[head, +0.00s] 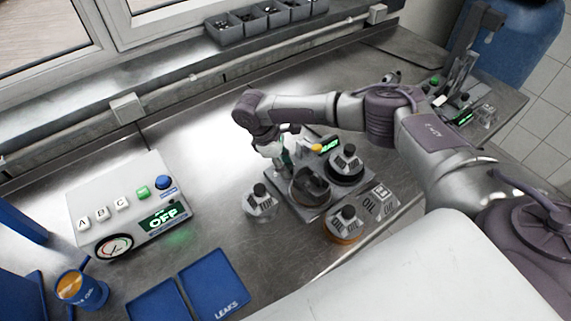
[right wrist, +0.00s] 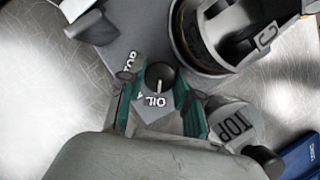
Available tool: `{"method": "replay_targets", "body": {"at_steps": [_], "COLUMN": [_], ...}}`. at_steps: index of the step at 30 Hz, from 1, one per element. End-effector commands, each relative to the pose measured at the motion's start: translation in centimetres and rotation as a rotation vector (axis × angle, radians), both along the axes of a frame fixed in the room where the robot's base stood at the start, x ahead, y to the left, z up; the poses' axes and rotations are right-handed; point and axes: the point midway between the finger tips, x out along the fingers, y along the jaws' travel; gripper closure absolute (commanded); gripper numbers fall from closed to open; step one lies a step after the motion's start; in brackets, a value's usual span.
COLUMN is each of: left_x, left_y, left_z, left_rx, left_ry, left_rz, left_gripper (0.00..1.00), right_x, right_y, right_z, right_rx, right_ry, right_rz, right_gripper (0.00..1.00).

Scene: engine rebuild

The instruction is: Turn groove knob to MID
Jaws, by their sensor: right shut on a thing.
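The groove knob (right wrist: 160,75) is a small black round knob with a white pointer line, on a grey plate in the right wrist view. The pointer line runs down the picture, towards lettering that looks like OIL. My right gripper (right wrist: 158,88) has its teal fingers on either side of the knob, shut on it. In the head view my right gripper (head: 283,157) is at the back left of the grey fixture (head: 302,211), and it hides the knob there. I cannot make out a MID mark. My left gripper is not in view.
A dark ring-shaped part (head: 311,188) sits on the fixture, close to my right gripper. Lidded containers (head: 261,203) stand around it. A control box (head: 120,205) showing OFF and blue trays (head: 214,284) are to the left. The bench between is clear.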

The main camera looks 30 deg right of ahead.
Motion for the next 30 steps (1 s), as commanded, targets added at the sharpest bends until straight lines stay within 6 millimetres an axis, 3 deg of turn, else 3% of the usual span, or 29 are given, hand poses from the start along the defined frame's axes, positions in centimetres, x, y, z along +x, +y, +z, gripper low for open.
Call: {"method": "replay_targets", "body": {"at_steps": [11, 30], "left_x": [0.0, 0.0], "left_y": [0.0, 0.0], "left_z": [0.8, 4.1], "left_rx": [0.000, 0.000], "left_ry": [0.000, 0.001], "left_rz": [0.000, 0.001], "left_gripper": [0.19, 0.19], "right_x": [0.0, 0.1], "right_y": [0.0, -0.2], "right_z": [0.2, 0.3], "right_rx": [0.002, 0.002], "right_ry": [0.000, 0.003], "right_rz": [-0.089, -0.644], "right_gripper": [1.00, 1.00]}}
